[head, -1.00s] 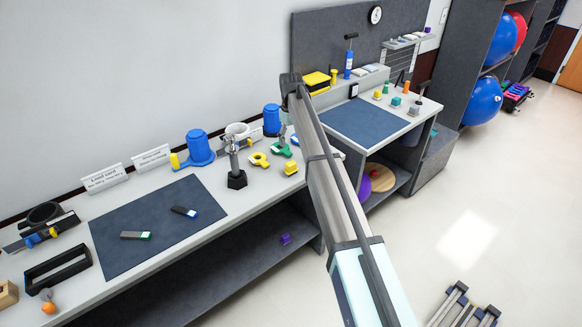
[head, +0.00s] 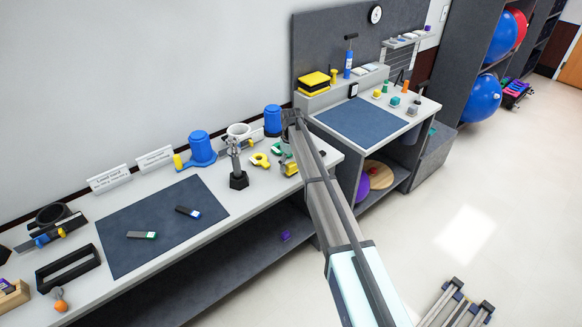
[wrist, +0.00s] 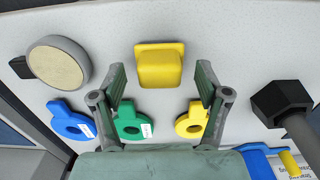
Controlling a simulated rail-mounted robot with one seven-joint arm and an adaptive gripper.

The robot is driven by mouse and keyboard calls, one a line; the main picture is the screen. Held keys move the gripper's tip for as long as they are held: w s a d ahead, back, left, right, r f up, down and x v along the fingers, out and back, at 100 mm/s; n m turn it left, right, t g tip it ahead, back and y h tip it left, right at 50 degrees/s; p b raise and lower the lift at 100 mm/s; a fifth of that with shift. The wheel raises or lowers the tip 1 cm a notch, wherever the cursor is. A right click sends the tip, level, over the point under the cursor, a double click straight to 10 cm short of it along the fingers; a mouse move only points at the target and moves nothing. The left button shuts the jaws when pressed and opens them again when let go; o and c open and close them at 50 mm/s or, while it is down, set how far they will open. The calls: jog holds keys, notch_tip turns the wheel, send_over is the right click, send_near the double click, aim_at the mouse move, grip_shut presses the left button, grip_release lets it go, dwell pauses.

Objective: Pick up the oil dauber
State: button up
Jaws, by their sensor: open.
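No label in view names the oil dauber. A round cream pad in a grey rim with a dark stub (wrist: 60,62) lies at the left of the wrist view and may be it; I cannot tell for sure. A rounded yellow block (wrist: 160,66) lies on the bench at the middle of the wrist view, also seen in the head view (head: 291,169). My gripper (wrist: 161,84) is open, its two fingers spread either side of the yellow block in the picture. Nothing is held. In the head view my arm's end hides part of the bench there.
Blue (wrist: 72,121), green (wrist: 131,121) and yellow (wrist: 192,120) ring tags lie near the fingers. A dark hexagonal-based stand (wrist: 272,104) rises at right, also in the head view (head: 238,180). A blue mat (head: 155,225) with two small bars lies left.

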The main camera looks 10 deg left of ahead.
aim_at(291, 164)
jog(key=shift+f, duration=0.55)
jog(key=c, duration=1.2)
notch_tip(291, 164, up, 20)
jog(key=b, duration=0.5)
jog(key=shift+b, duration=0.3)
jog(key=shift+o, duration=1.4)
jog(key=shift+c, duration=1)
